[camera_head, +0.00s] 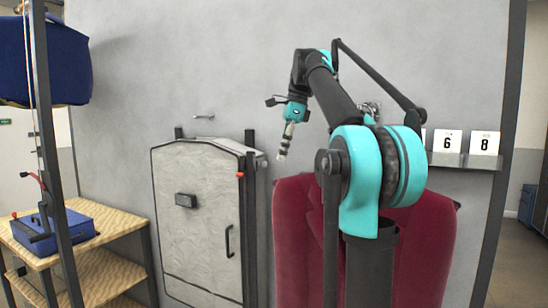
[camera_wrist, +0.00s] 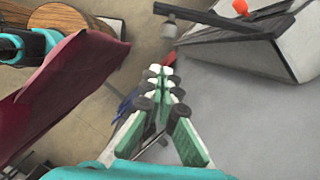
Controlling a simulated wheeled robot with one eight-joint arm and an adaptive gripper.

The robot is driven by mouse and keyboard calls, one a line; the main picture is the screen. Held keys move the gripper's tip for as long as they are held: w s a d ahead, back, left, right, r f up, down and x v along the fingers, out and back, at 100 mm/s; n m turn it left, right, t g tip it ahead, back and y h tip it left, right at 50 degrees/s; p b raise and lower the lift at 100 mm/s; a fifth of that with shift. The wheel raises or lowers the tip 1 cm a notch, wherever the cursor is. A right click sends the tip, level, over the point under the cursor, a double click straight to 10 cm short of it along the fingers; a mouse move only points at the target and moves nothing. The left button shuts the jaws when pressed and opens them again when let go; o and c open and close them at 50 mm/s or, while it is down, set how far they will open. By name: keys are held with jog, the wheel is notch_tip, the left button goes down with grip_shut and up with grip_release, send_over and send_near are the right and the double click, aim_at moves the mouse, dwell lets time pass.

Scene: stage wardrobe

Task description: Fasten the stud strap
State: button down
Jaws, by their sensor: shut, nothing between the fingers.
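My gripper (camera_head: 283,153) hangs in front of the grey wall, between the light grey cabinet and the dark red garment, above both. Its fingers are together with nothing between them; they also show together in the wrist view (camera_wrist: 166,74). The dark red garment (camera_head: 290,240) hangs below and to the right of my gripper, partly hidden behind my arm. It also shows as a dark red panel at the left of the wrist view (camera_wrist: 65,85). I cannot make out a stud strap in either view.
A light grey cabinet (camera_head: 200,235) with a dark handle stands left of the garment, beside a dark post with an orange knob (camera_head: 240,174). A wooden shelf unit (camera_head: 120,221) bears a blue box (camera_head: 62,229). A ledge with number cards (camera_head: 447,141) is at right.

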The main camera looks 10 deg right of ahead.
jog(key=shift+w+a+f, duration=0.1)
jog(key=shift+a+f, duration=0.1)
jog(key=shift+a, duration=0.55)
jog(key=shift+w+a+f, duration=0.1)
jog(key=shift+a+f, duration=0.1)
jog(key=shift+a, duration=0.5)
jog(key=shift+s+a, duration=0.15)
